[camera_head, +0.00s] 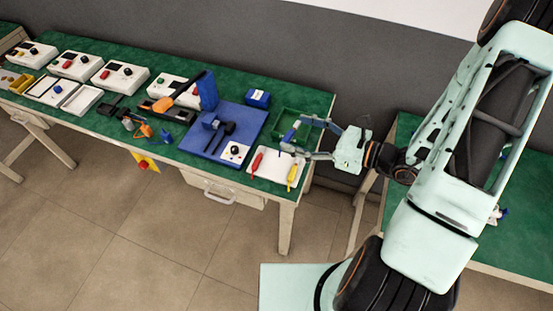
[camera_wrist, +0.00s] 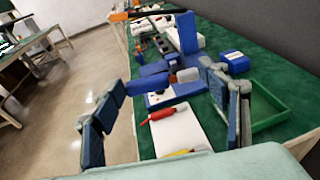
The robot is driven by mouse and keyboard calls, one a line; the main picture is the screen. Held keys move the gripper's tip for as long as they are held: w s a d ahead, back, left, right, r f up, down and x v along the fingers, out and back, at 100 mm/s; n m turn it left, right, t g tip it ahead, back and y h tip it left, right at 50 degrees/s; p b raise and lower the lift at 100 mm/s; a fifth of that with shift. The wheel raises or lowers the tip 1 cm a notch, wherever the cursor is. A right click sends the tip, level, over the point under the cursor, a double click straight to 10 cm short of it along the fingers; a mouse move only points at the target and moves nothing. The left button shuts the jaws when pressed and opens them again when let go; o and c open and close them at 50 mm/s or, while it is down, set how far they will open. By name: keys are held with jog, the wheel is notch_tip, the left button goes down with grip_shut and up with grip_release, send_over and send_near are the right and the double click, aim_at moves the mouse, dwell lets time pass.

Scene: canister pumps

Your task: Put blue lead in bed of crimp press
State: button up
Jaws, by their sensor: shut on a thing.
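My gripper (camera_head: 291,138) reaches in from the right above the table's right end. It is shut on the blue lead (camera_head: 290,134), which is held across the fingertips, above the table between the green tray and the white tray. In the wrist view the blue lead (camera_wrist: 149,84) shows between the fingertips, with its ends partly hidden by the fingers. The crimp press (camera_head: 226,131), with dark and blue parts, stands on a blue base plate (camera_head: 250,119) to the left of my gripper, apart from it. Its bed is too small to make out.
A white tray (camera_head: 268,179) holds a red lead (camera_head: 257,162) and a yellow lead (camera_head: 293,174). An empty green tray (camera_head: 283,124) and a blue box (camera_head: 257,98) lie behind.

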jog(key=s+a+f+n+g+y+b, duration=0.1)
jog(key=s+a+f+g, duration=0.1)
jog(key=s+a, duration=0.7)
jog(key=shift+s+a+f+n, duration=0.15)
jog(key=shift+s+f+n, duration=0.25)
jog(key=shift+s+f, duration=0.6)
jog(key=shift+s, duration=0.1)
jog(key=b, duration=2.1)
send_over(283, 167)
jog(key=f, duration=0.9)
jog(key=shift+s+a, duration=0.1)
jog(key=shift+s, duration=0.3)
jog(key=shift+w+f, duration=0.3)
jog(key=shift+f, duration=0.1)
jog(key=shift+w+f+b, duration=0.1)
jog(key=shift+f+b, duration=1.05)
jog(key=shift+f, duration=0.1)
jog(key=shift+f, duration=0.1)
